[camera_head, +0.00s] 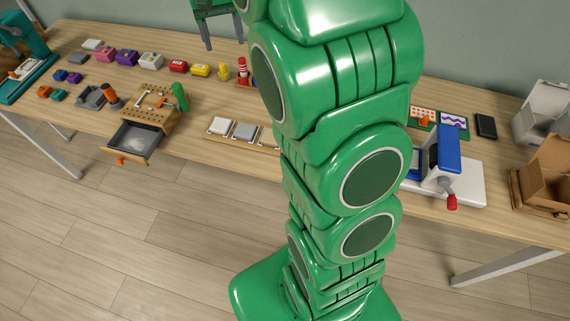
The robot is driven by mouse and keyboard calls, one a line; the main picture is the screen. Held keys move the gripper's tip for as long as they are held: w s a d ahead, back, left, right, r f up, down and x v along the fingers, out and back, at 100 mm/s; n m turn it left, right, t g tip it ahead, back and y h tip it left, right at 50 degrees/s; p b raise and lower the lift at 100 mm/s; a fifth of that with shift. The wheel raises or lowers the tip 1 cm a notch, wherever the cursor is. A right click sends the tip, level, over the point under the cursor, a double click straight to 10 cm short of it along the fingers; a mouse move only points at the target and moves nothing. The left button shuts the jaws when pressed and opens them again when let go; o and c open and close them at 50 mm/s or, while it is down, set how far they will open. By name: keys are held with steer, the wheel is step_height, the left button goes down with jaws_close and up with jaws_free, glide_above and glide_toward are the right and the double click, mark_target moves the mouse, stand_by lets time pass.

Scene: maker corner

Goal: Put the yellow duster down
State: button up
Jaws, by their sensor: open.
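A small upright yellow object (224,73), which may be the yellow duster, stands on the wooden table toward the back, left of a red-and-white striped object (243,72). My gripper (223,46) is at the top of the view, open, with its two fingers pointing down and apart. Nothing shows between the fingers. In the picture the fingertips are just above the yellow object; I cannot tell the true distance between them. My green arm hides the middle of the table.
A row of coloured blocks, among them a yellow one (201,70), runs left along the back. A wooden pegboard box (150,115) has its drawer (133,141) pulled out past the front edge. A blue-and-white press (445,160) and open cardboard box (548,170) stand at right.

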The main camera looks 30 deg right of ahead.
steer(key=s+a+f+n, duration=0.1)
steer(key=s, duration=1.6)
steer(key=s+a+f+n, duration=0.2)
steer(key=s, duration=1.6)
steer(key=shift+s+a+f+g, duration=0.25)
steer(key=shift+s+g, duration=0.05)
steer(key=shift+s, duration=0.05)
steer(key=shift+a, duration=0.1)
